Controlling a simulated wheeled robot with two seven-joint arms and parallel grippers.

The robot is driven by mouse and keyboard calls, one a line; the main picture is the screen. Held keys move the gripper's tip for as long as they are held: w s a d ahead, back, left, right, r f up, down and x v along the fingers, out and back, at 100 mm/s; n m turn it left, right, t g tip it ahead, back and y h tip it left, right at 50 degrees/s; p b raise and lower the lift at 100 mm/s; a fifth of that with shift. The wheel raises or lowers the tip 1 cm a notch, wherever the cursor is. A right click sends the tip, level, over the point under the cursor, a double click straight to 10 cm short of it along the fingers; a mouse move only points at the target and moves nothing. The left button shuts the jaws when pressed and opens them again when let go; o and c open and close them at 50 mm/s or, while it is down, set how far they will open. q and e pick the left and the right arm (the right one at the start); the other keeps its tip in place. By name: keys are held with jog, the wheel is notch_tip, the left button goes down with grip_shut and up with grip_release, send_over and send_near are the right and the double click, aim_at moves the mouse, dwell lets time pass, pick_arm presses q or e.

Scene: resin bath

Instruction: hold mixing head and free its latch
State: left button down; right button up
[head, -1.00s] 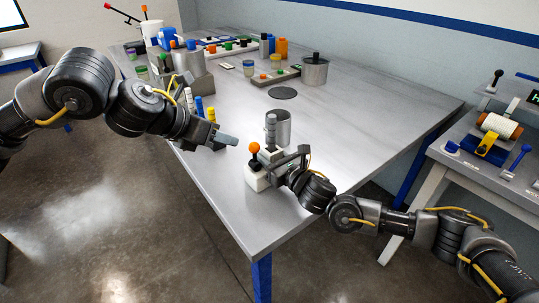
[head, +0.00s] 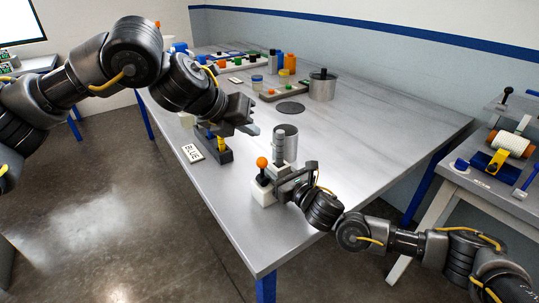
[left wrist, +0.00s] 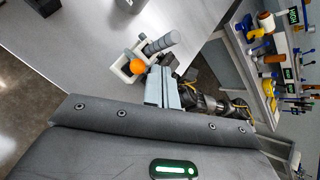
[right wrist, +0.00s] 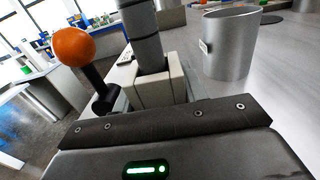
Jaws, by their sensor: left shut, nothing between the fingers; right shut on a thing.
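The mixing head (head: 279,143), a grey ribbed cylinder, stands in a white holder (head: 262,194) near the table's front edge. It also shows in the left wrist view (left wrist: 162,43) and large in the right wrist view (right wrist: 145,38). The latch lever has an orange ball (head: 261,162) on a black stem, beside the mixing head; the ball is at upper left in the right wrist view (right wrist: 73,46). My right gripper (head: 286,176) is shut on the mixing head's lower part. My left gripper (head: 251,129) is shut and empty, above and behind the ball, apart from it.
A steel cup (head: 291,138) stands close behind the mixing head. A lidded pot (head: 322,88) and a tray are farther back. The table's right side is clear.

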aim_at(262, 170)
jog(key=shift+a, duration=0.1)
pick_arm(q)
jog(key=n+g, duration=0.1)
jog(key=n, duration=0.7)
jog(key=n+g+y, duration=0.1)
jog(key=n, duration=0.8)
jog(key=w+n+g, duration=0.1)
jog(key=n, duration=0.8)
jog(key=shift+w+a+f, duration=0.1)
jog(key=shift+a+f, duration=0.2)
jog(key=x, duration=1)
jog(key=shift+a, duration=0.1)
